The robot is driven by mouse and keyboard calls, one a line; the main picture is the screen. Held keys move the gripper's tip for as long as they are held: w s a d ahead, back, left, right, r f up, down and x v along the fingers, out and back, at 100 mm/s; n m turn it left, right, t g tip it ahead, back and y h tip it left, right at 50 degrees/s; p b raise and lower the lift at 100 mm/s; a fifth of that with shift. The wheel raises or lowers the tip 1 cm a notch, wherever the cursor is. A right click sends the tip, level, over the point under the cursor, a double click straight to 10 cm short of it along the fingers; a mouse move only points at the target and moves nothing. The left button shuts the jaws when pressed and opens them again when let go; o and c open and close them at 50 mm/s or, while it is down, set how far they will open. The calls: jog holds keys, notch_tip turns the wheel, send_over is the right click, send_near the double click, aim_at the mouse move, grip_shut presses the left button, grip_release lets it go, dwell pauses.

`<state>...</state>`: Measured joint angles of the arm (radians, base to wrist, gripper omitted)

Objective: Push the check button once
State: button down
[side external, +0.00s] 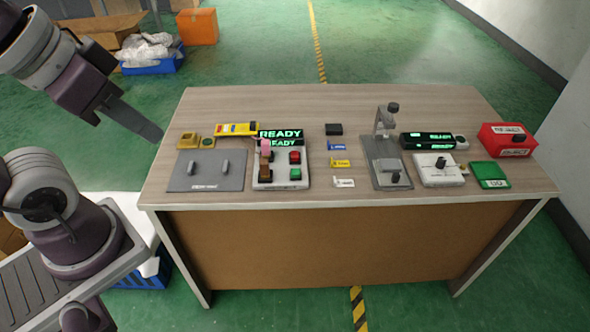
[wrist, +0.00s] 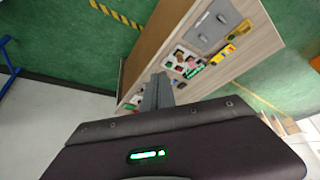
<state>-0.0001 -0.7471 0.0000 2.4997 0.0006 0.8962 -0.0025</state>
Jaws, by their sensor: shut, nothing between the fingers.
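A light control box (side external: 281,180) stands left of centre on the table under a display reading READY (side external: 281,136). It carries a red button (side external: 294,157), a green button (side external: 295,174) and a pink-topped brown lever part. No label that I can read marks any of them as the check button. My gripper (side external: 158,136) is shut and empty, in the air off the table's left end, apart from everything. In the wrist view, the shut fingers (wrist: 157,92) point toward the table and partly cover the fixtures.
A grey plate with two pegs (side external: 207,171) and a yellow device (side external: 236,129) sit at the left. A lever stand (side external: 388,165), a white switch box (side external: 439,170), a red box (side external: 507,139) and a green box (side external: 490,175) stand right. Small labelled tags lie mid-table (side external: 341,163).

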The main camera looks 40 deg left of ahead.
jog(key=w+a+f+n+t, duration=0.1)
jog(key=w+a+f+n, duration=0.15)
jog(key=w, duration=0.95)
jog(key=n+t, duration=0.3)
jog(key=n, duration=0.3)
send_over(293, 173)
notch_tip(293, 173, down, 18)
jog(key=shift+h, duration=0.3)
jog(key=shift+f, duration=4.35)
jog(key=shift+f, duration=0.1)
jog(key=shift+f, duration=0.3)
